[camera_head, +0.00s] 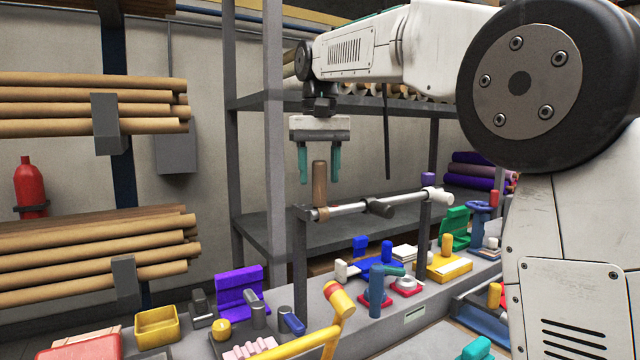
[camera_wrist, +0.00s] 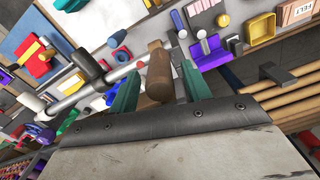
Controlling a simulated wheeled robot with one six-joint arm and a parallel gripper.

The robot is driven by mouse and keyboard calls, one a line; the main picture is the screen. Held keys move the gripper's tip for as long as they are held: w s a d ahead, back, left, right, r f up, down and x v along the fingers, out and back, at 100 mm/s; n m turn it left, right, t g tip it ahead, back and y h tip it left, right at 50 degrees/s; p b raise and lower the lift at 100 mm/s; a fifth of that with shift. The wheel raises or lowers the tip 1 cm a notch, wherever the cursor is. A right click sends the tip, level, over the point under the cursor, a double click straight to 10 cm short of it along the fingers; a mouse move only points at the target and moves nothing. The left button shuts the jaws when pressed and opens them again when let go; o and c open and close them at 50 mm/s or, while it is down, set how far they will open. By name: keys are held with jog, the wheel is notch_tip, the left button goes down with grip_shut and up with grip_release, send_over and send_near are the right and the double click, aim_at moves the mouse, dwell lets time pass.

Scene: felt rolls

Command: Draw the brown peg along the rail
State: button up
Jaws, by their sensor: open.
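The brown peg (camera_head: 320,184) stands upright on a collar near the left end of the metal rail (camera_head: 350,208). The rail runs to the right on two dark posts. In the wrist view the peg (camera_wrist: 158,75) shows between the fingers, and the rail (camera_wrist: 105,80) runs off to the lower left. My gripper (camera_head: 319,170) points down with its teal fingers apart, one on each side of the peg's upper part. A gap shows between each finger and the peg. In the wrist view the gripper (camera_wrist: 158,85) is open around the peg.
A dark clamp (camera_head: 379,208) sits midway on the rail and a white cap (camera_head: 437,194) at its right end. Below is a bench with a purple bracket (camera_head: 240,290), a yellow lever (camera_head: 338,310) and other coloured parts. A grey shelf (camera_head: 300,240) stands behind.

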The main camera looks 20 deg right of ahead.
jog(key=shift+f, duration=1.4)
grip_shut()
jog(key=d, duration=0.4)
jog(key=w+d, duration=0.1)
jog(key=d, duration=0.1)
grip_release()
jog(key=shift+r, duration=0.1)
notch_tip(320, 180, up, 8)
